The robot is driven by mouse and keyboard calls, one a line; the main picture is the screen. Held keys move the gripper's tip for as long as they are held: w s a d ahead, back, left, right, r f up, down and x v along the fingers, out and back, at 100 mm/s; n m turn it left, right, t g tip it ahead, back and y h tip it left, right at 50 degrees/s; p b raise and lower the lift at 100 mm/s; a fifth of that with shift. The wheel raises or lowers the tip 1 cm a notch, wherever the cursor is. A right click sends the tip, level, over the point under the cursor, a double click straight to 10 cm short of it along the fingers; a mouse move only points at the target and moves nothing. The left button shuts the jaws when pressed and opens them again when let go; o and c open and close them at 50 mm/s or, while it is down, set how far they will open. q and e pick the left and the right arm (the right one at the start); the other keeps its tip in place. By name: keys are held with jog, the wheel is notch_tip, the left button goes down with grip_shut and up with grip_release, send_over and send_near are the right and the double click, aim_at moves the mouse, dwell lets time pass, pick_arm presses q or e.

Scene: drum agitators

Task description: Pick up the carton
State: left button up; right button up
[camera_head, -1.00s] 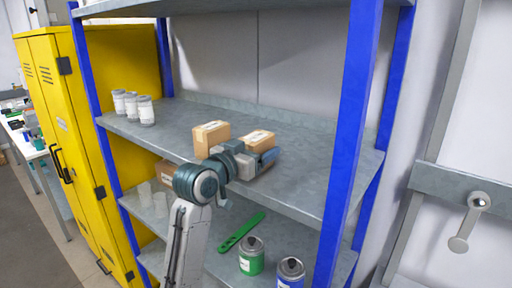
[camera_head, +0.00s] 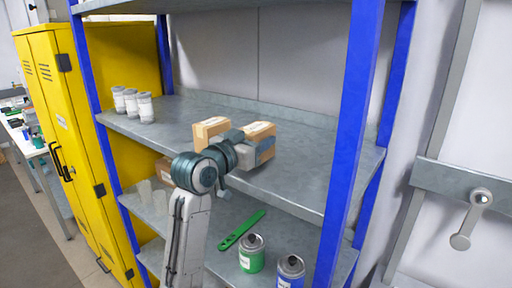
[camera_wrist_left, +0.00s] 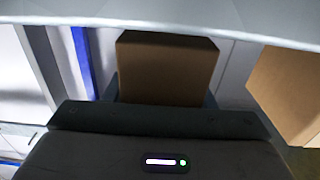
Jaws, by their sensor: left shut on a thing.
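My left gripper (camera_head: 262,150) is shut on a brown carton (camera_head: 258,129) over the middle shelf (camera_head: 310,170). In the left wrist view the held carton (camera_wrist_left: 165,68) sits between the fingers. The gripper hides its lower part in the head view, so I cannot tell how far it is off the shelf. A second carton (camera_head: 209,129) stands just left of it on the same shelf. It shows at the right edge of the left wrist view (camera_wrist_left: 290,95). My right gripper is not in view.
Several white-labelled jars (camera_head: 146,108) stand at the shelf's left end. A blue post (camera_head: 350,130) rises at the front right. Below are a green tool (camera_head: 241,230), a green can (camera_head: 251,254), a blue can (camera_head: 290,272) and a box (camera_head: 164,170). The shelf's right part is clear.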

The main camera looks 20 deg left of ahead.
pick_arm(q)
jog(key=shift+r+b, duration=0.3)
jog(key=shift+r, duration=0.1)
jog(key=shift+s+a+r+b, duration=0.2)
jog(key=shift+s+r+b, duration=0.35)
jog(key=shift+b, duration=0.25)
jog(key=r+b+v, duration=0.1)
jog(key=b+v, duration=0.4)
jog(key=v, duration=1)
jog(key=shift+r, duration=0.4)
jog(key=shift+w+a, duration=0.1)
jog(key=shift+a, duration=0.05)
